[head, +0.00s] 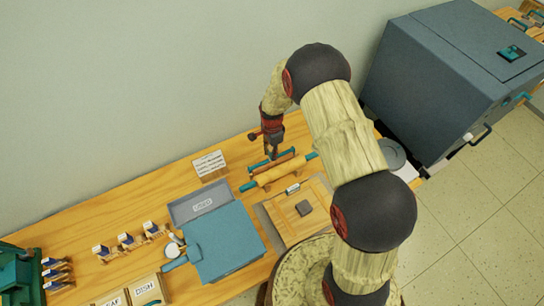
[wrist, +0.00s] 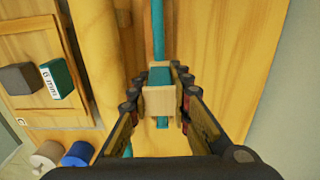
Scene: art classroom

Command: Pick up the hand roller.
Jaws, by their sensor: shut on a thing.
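My gripper (wrist: 158,96) points down, its two fingers closed on the cream block of a slim teal-rodded tool (wrist: 160,45), which appears to be the hand roller. The teal rod runs away from me beyond the fingers. In the head view my gripper (head: 272,151) is low over the wooden table, behind a larger wooden rolling pin with teal ends (head: 278,172). The tool's teal part (head: 258,164) shows there beside the pin, partly hidden by the gripper. I cannot tell whether it is clear of the table.
The rolling pin (wrist: 98,55) lies close left of the fingers in the wrist view. A wooden board (head: 287,217) with small blocks lies in front. A blue-grey box (head: 227,243), a label card (head: 209,163), the wall (head: 110,90) and a large grey cabinet (head: 440,75) surround it.

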